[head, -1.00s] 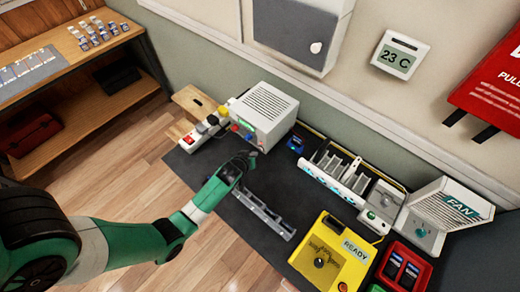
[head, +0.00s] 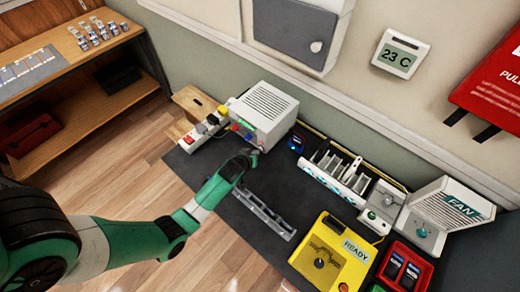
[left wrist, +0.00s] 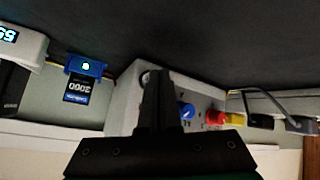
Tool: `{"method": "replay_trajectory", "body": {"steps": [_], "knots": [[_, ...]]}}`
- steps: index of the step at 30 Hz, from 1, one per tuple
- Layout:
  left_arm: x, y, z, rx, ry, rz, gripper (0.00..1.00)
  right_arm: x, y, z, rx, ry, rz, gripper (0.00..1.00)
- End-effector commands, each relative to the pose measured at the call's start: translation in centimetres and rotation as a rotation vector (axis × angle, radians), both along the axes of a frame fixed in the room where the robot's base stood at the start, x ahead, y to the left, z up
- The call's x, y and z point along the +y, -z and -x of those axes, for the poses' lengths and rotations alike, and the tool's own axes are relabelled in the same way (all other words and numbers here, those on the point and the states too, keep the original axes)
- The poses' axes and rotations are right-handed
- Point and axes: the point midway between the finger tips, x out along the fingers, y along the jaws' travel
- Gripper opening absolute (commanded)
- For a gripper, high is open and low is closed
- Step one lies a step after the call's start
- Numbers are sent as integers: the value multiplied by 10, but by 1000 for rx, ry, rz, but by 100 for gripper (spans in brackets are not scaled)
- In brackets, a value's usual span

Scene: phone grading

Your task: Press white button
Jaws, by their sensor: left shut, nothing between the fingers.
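A white box (head: 263,112) with a slatted top stands at the back of the dark mat. Its front carries coloured controls, among them a red one (head: 235,127) and a blue one (head: 249,137). My left gripper (head: 256,153) is shut and empty, its tip close to the box's lower front right corner. In the left wrist view the shut black fingers (left wrist: 155,100) cover part of the box face (left wrist: 126,98), left of the blue control (left wrist: 187,110). A white button cannot be made out clearly; a round dark-edged shape (left wrist: 145,77) is partly hidden by the fingers. Contact cannot be told.
A grey rail (head: 266,213) lies on the mat in front of my left gripper. A power strip (head: 203,132) is left of the box. A slotted rack (head: 338,170), yellow READY station (head: 330,254), red tray (head: 405,266) and FAN unit (head: 452,213) stand to the right.

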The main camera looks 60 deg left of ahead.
Motion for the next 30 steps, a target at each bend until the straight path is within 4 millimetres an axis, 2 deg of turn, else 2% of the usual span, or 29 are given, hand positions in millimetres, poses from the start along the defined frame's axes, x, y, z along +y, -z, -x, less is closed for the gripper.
{"method": "replay_trajectory", "body": {"steps": [30], "knots": [[4,0,-9,-1,0,0,0,0,5,0,0,0,0,50]]}}
